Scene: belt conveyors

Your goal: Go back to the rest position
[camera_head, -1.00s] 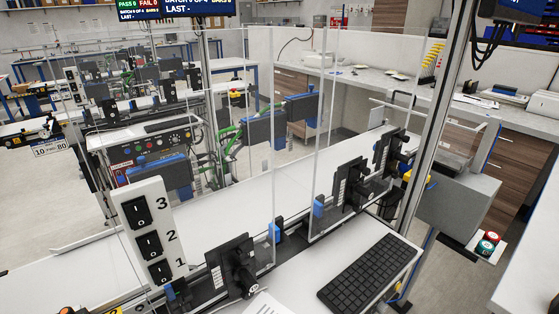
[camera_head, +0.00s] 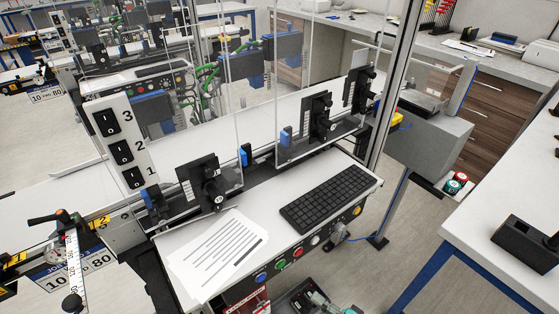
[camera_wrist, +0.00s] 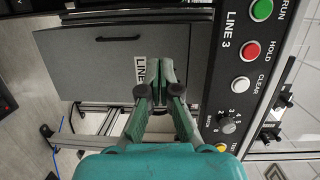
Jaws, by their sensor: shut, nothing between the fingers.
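My gripper (camera_wrist: 158,85) shows in the wrist view with its two green fingers together and nothing between them. It hangs in front of a grey panel (camera_wrist: 115,65) with a dark handle, and the fingers partly cover a white "LINE" label. Beside it on the right is a dark control panel (camera_wrist: 222,85) marked LINE 3, with a green RUN button (camera_wrist: 262,9), a red HOLD button (camera_wrist: 249,51) and a white CLEAR button (camera_wrist: 240,84). The fingers are left of these buttons. In the head view, a small part of my arm shows at the bottom edge; the fingers cannot be made out there.
A white desk carries a keyboard (camera_head: 327,198) and a printed sheet (camera_head: 220,248); coloured buttons line its front. Behind stand clear guard panels and a white conveyor (camera_head: 190,140). A switch plate (camera_head: 120,150) is at left, a white table (camera_head: 500,225) at right. Floor shows between desk and table.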

